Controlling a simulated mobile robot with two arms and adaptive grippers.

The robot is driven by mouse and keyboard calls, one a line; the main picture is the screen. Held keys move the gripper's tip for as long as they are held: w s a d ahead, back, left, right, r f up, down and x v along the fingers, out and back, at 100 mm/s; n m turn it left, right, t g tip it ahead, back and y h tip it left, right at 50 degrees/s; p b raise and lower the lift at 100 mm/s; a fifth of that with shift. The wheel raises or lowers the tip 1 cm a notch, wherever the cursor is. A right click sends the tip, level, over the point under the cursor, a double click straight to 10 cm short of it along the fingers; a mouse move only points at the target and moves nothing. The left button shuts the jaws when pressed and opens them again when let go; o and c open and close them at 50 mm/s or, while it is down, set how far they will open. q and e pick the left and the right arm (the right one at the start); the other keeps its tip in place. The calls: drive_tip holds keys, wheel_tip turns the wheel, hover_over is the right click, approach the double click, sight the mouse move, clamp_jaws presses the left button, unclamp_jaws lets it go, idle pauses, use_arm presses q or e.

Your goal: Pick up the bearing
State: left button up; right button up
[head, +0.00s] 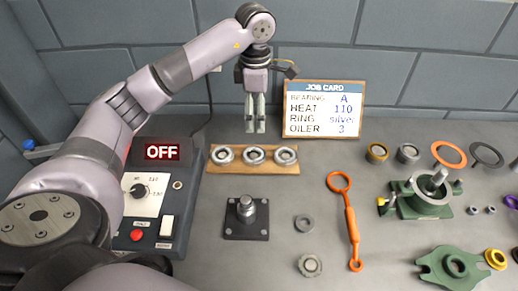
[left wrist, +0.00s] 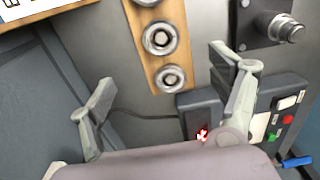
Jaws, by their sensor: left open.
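Three silver ring-shaped bearings sit in a row on a wooden board: left (head: 222,156), middle (head: 254,155) and right (head: 286,156). The board (head: 240,170) lies on the grey bench. My left gripper (head: 255,131) points down behind the board, above the bench, with nothing between its fingers. In the left wrist view its fingers (left wrist: 160,67) are spread apart. Two bearings (left wrist: 160,38) (left wrist: 171,78) show whole there and a third is cut by the top edge. The job card (head: 323,110) reads bearing A; I cannot read letters on the board. My right gripper is not in view.
A control box with an OFF display (head: 162,152) stands left of the board. A black plate with a metal post (head: 246,216) is in front. An orange tool (head: 349,220), green casing parts (head: 433,196) and loose rings lie to the right. A wall closes the back.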

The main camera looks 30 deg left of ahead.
use_arm(q)
drive_tip(key=p, duration=0.2)
hover_over(254, 155)
wheel_tip(254, 155, down, 6)
drive_tip(key=f, duration=0.3)
drive_tip(key=shift+d+f, duration=0.3)
drive_tip(key=shift+f, duration=0.1)
drive_tip(key=shift+f+p, duration=0.2)
drive_tip(key=shift+p, duration=0.2)
drive_tip(key=f, duration=0.1)
drive_tip(key=f+p, duration=0.1)
drive_tip(key=f, duration=0.1)
drive_tip(key=f+p, duration=0.1)
drive_tip(key=shift+s+a+f, duration=0.15)
drive_tip(key=shift+a+f, duration=0.1)
drive_tip(key=shift+a, duration=0.05)
drive_tip(key=shift+f, duration=0.2)
drive_tip(key=shift+c, duration=0.5)
drive_tip(key=c, duration=1.3)
drive_tip(key=shift+c, duration=0.5)
